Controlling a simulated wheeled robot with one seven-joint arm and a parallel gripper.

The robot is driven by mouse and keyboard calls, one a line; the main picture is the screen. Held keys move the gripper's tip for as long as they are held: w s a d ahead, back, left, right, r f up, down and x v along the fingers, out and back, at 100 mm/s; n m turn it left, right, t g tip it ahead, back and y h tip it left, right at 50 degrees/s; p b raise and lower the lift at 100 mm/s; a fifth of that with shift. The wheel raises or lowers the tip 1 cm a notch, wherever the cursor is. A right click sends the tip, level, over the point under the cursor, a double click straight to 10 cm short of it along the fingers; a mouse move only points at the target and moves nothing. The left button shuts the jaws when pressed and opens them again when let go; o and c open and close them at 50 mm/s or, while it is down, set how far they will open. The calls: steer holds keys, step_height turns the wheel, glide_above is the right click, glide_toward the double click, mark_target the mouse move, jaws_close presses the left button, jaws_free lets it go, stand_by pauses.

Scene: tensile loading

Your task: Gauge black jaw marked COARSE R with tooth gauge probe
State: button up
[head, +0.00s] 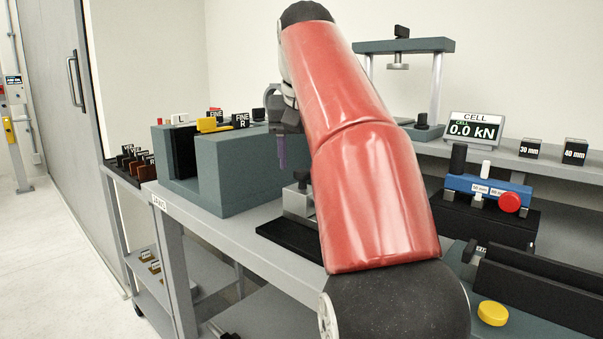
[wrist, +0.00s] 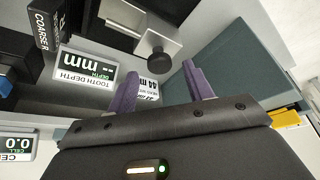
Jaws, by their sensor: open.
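The black jaw marked COARSE R (wrist: 46,28) is at the upper left of the wrist view, left of my gripper's fingers and apart from them. I cannot find it in the head view. A TOOTH DEPTH display (wrist: 85,84) reads dashes and mm. A silver block with a black round knob (wrist: 158,59) lies beyond my fingertips and may be the tooth gauge probe; I cannot tell for sure. My gripper (wrist: 161,68) is open, its two purple fingers apart, with nothing between them. In the head view my gripper (head: 282,150) is partly hidden behind my red arm.
A rack of jaws (head: 128,170) stands at far left. The CELL display (head: 474,130) reads 0.0 kN. A blue fixture (head: 488,190) stands at the right.

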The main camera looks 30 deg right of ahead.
steer(key=shift+x, duration=1.15)
